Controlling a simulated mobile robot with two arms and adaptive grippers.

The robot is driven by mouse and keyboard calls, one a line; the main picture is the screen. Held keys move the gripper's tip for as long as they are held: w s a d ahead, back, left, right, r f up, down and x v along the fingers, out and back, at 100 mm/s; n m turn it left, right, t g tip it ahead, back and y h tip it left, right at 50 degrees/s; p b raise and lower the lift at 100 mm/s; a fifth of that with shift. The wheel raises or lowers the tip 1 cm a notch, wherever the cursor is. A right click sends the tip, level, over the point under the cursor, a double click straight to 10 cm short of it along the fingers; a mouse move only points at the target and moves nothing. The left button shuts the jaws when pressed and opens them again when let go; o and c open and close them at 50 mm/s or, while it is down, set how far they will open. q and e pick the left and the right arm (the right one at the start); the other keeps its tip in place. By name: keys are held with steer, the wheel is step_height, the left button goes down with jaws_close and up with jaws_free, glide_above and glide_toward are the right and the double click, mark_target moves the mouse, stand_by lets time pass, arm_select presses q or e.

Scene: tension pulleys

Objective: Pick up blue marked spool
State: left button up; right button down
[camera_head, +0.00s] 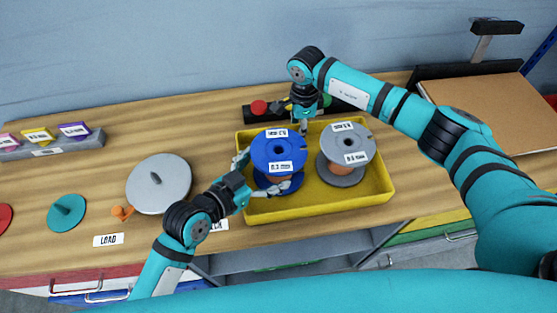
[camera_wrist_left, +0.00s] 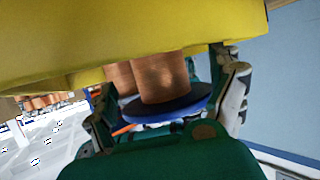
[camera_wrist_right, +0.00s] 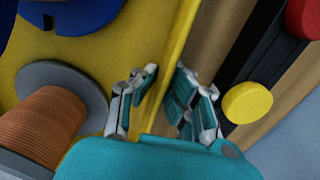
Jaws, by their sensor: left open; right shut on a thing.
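The blue marked spool (camera_head: 266,145) stands upright in the left half of a yellow tray (camera_head: 335,208), with its blue flange and label up. My left gripper (camera_head: 260,173) is open, its fingers on either side of this spool. In the left wrist view, copper windings (camera_wrist_left: 165,78) and a blue flange (camera_wrist_left: 170,104) show between the spread fingers; contact cannot be told. My right gripper (camera_head: 303,128) is shut on the tray's back wall, which lies between its fingers (camera_wrist_right: 163,88) in the right wrist view.
A grey spool (camera_head: 345,143) stands in the tray's right half, close beside the blue one. A red button (camera_head: 259,106) is behind the tray. A grey disc (camera_head: 158,184) and a teal disc (camera_head: 66,212) lie left. A brown board (camera_head: 490,110) is at right.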

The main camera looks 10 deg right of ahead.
mark_target(276, 140)
arm_select(q)
steer(key=x, duration=0.4)
steer(key=shift+w+d+f, duration=0.1)
steer(key=shift+d+f, duration=0.15)
steer(key=shift+f, duration=0.15)
steer(key=c, duration=1.6)
steer(key=shift+r, duration=0.15)
steer(key=shift+c, duration=1)
step_height(276, 140, up, 10)
arm_select(e)
steer(key=c, duration=1.4)
jaws_free()
